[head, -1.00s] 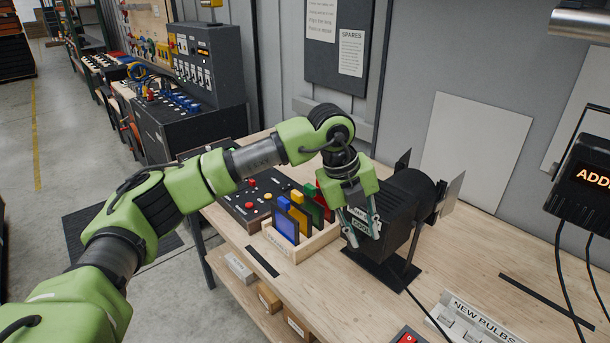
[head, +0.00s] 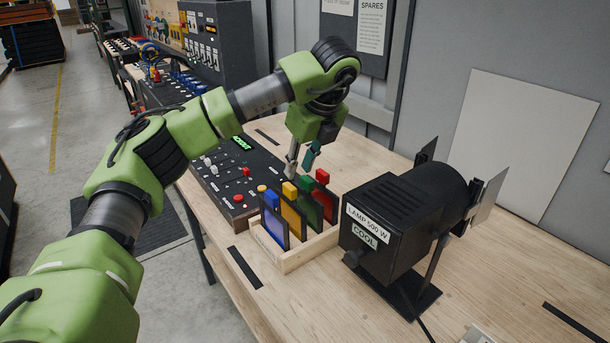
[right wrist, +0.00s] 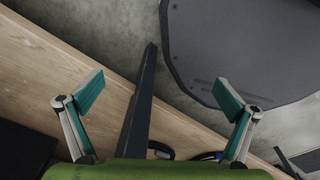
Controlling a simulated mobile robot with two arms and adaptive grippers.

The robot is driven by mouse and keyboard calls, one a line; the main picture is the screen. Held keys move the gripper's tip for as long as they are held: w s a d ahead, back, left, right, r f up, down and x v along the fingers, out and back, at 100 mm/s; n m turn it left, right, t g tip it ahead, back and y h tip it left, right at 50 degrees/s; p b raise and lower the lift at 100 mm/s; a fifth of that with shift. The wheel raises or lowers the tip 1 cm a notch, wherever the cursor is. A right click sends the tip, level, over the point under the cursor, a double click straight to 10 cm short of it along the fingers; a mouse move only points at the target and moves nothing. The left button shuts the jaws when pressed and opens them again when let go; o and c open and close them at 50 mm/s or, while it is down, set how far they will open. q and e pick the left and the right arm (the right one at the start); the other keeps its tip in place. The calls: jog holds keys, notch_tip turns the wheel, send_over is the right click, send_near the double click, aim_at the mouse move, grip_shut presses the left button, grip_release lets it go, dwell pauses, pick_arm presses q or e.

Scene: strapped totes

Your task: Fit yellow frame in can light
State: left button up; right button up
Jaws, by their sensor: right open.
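The yellow frame (head: 293,219) stands upright in a wooden rack (head: 308,252), between a blue frame (head: 276,228) and a green frame (head: 311,208), with a red frame (head: 326,198) behind. The black can light (head: 405,212), labelled "LAMP 500 W" and "COOL", stands right of the rack with flaps at its far end. My left gripper (head: 299,168) is just above and behind the yellow frame's top tab, fingers apart with nothing between them; contact cannot be told. My right gripper (right wrist: 159,97) is open and empty in the right wrist view, over the wooden edge.
A control board (head: 235,175) with knobs and a lit green display lies left of the rack. A pale panel (head: 520,140) leans on the wall behind the lamp. The bench top right of the lamp (head: 520,270) is mostly clear. The right wrist view shows a dark mat (right wrist: 250,45) on the floor.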

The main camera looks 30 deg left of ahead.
aim_at(286, 198)
pick_arm(q)
jog(key=f, duration=0.1)
jog(key=a+f+p, duration=0.1)
jog(key=s+a+f, duration=0.1)
jog(key=shift+s+f+p, duration=0.1)
jog(key=shift+f+p, duration=0.3)
jog(key=x, duration=0.2)
jog(key=p+x, duration=0.1)
jog(key=shift+w+f, duration=0.35)
jog(key=p+x, duration=0.1)
jog(key=x, duration=0.2)
jog(key=shift+a+f, duration=0.1)
jog(key=shift+f, duration=0.2)
jog(key=shift+w+a+f, duration=0.15)
jog(key=shift+a+f, duration=0.05)
jog(key=shift+f, duration=0.45)
grip_shut()
pick_arm(e)
jog(key=s+r, duration=0.1)
jog(key=r, duration=0.1)
jog(key=s+r, duration=0.2)
